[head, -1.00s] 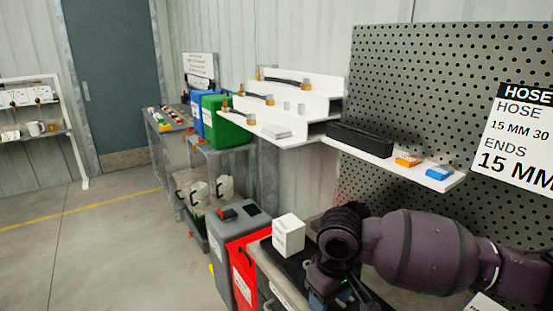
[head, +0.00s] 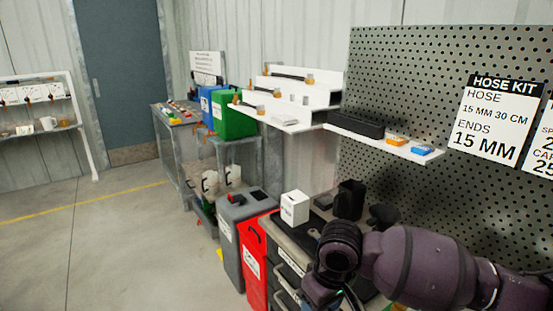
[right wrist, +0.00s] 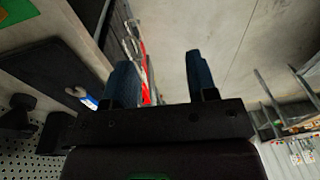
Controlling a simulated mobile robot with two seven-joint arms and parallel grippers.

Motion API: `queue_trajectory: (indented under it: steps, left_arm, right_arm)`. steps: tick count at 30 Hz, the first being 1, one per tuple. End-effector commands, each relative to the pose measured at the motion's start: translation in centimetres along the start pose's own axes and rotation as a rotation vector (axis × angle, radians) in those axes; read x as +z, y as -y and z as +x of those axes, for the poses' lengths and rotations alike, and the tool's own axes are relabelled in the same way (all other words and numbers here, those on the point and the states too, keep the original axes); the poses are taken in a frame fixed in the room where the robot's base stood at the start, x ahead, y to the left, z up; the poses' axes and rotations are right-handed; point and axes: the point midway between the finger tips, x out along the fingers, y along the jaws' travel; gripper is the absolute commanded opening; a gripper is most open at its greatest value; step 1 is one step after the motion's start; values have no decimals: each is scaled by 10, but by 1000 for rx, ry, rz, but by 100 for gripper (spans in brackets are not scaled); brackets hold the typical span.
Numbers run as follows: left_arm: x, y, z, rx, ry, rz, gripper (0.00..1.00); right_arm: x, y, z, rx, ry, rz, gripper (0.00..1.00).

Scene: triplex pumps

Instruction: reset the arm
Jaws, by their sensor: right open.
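My right arm (head: 420,265), purple with a dark wrist joint, reaches in from the right of the head view, in front of the bench. Its gripper is hidden there below the wrist. In the right wrist view my right gripper (right wrist: 160,72) shows two blue fingers spread apart with nothing between them. Below and beyond the fingers are the bench drawers and the floor. My left arm and gripper are not in view.
A white box (head: 294,208) and a black holder (head: 350,199) stand on the bench beside my arm. A red bin (head: 258,250) and a grey bin (head: 240,238) stand left of it. A shelf (head: 375,144) hangs on the pegboard. The floor at left is clear.

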Motion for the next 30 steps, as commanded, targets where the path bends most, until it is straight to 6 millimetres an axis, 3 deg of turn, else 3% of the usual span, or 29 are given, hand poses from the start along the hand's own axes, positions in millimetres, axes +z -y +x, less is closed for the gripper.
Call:
queue_trajectory:
  steps: [10,16,23,30]
  left_arm:
    - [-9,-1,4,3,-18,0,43]
    - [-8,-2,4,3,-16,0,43]
    - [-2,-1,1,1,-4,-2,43]
    - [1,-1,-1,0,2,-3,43]
  right_arm:
    - [-2,32,50,-178,-233,15,53]
    - [0,40,75,-251,-428,70,53]
    - [16,29,99,-249,-636,168,53]
    - [57,0,125,-143,-809,285,53]
